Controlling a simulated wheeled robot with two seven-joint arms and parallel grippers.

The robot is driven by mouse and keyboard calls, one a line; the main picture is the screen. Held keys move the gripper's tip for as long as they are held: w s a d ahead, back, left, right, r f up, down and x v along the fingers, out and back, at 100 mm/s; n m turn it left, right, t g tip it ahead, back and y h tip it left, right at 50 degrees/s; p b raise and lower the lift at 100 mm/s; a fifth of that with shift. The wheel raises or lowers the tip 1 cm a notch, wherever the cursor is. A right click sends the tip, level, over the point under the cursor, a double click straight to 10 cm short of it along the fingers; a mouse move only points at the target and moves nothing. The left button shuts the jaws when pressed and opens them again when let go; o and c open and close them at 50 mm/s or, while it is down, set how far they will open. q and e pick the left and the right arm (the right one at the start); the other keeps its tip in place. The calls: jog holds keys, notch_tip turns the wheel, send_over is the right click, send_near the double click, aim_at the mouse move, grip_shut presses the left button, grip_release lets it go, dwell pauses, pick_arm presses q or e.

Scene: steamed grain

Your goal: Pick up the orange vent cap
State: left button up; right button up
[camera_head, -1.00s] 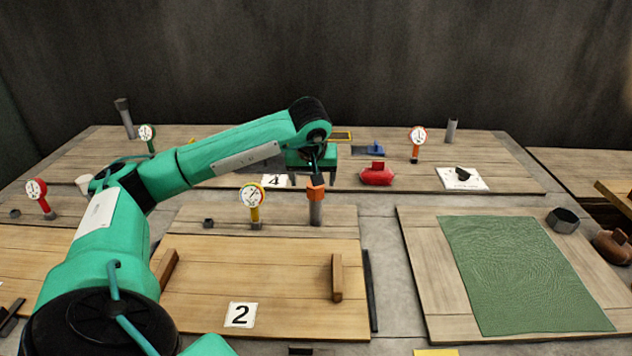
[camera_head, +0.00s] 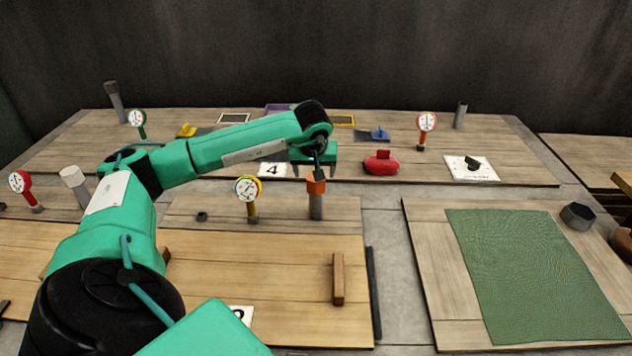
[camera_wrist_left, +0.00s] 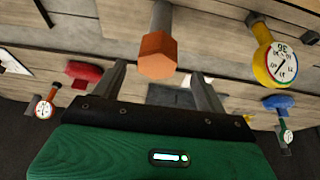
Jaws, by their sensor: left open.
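The orange vent cap (camera_head: 316,184) sits on top of an upright grey post (camera_head: 316,207) at the back of the middle board. My left gripper (camera_head: 314,172) is just behind and above the cap, its fingers spread to either side. In the left wrist view the hexagonal cap (camera_wrist_left: 158,54) lies between the two open fingers (camera_wrist_left: 157,72), near their tips, with visible gaps on both sides. The gripper holds nothing. My right gripper is not in view.
A yellow gauge (camera_head: 248,189) stands left of the post. A red valve body (camera_head: 381,163) and a blue part (camera_head: 378,134) lie behind to the right. A wooden block (camera_head: 338,278) is in front.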

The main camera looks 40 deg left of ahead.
pick_arm(q)
jog(key=shift+w+x, duration=0.15)
jog(key=shift+x, duration=1.15)
jog(key=shift+w+x, duration=0.15)
jog(key=shift+x, duration=1.2)
jog(key=shift+r, duration=0.1)
jog(key=c, duration=1)
